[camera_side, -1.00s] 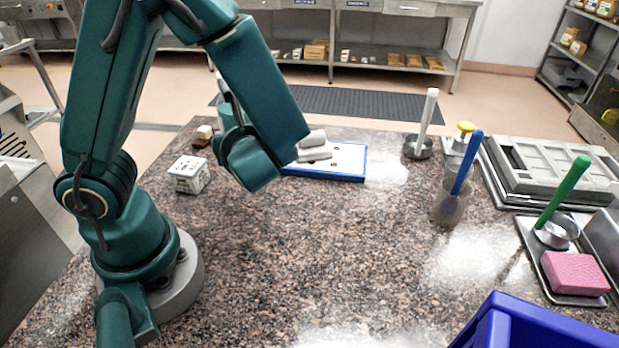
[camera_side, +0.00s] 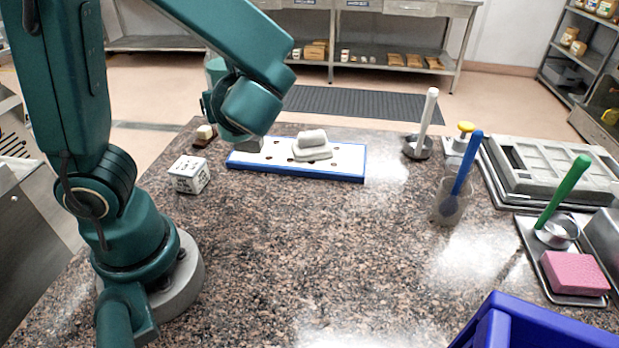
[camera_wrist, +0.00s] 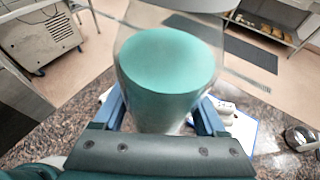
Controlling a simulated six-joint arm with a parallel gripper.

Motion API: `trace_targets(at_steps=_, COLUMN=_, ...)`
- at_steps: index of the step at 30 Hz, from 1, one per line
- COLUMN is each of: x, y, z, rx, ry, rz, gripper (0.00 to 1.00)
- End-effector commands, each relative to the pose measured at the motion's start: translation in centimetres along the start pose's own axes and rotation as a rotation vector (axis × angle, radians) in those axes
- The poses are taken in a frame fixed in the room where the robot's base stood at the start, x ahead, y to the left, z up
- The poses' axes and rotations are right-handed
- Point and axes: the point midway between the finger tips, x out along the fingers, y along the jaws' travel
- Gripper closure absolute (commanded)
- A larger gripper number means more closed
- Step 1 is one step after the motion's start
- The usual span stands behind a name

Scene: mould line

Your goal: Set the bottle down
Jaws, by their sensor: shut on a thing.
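In the wrist view a clear bottle (camera_wrist: 168,70) with teal contents fills the middle, between the two blue fingers of my gripper (camera_wrist: 161,112). The gripper is shut on it. In the side view my arm's wrist hides most of the gripper and bottle, over or near the left end of a white board (camera_side: 335,170) with a blue edge and dark holes. I cannot tell whether the bottle's base touches anything.
A beaker with a blue-handled tool (camera_side: 452,203) and a blue bin (camera_side: 545,325) are to the right. The middle counter is clear.

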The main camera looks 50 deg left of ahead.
Motion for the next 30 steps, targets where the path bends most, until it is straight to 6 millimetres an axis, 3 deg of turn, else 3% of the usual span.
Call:
trace_targets(at_steps=10, x=-0.3, y=2.1, z=-2.6, rx=-0.08, ry=-0.003, rz=0.202, gripper=1.0)
trace_targets(at_steps=17, x=-1.6, y=4.2, z=-5.8, rx=-0.196, ry=-0.004, rz=0.488, gripper=1.0)
trace_targets(at_steps=24, x=-6.1, y=5.5, z=-10.7, rx=-0.426, ry=-0.003, rz=1.037, gripper=1.0)
trace_targets(at_steps=30, x=-10.7, y=3.7, z=-13.3, rx=-0.627, ry=0.001, rz=1.522, gripper=1.0)
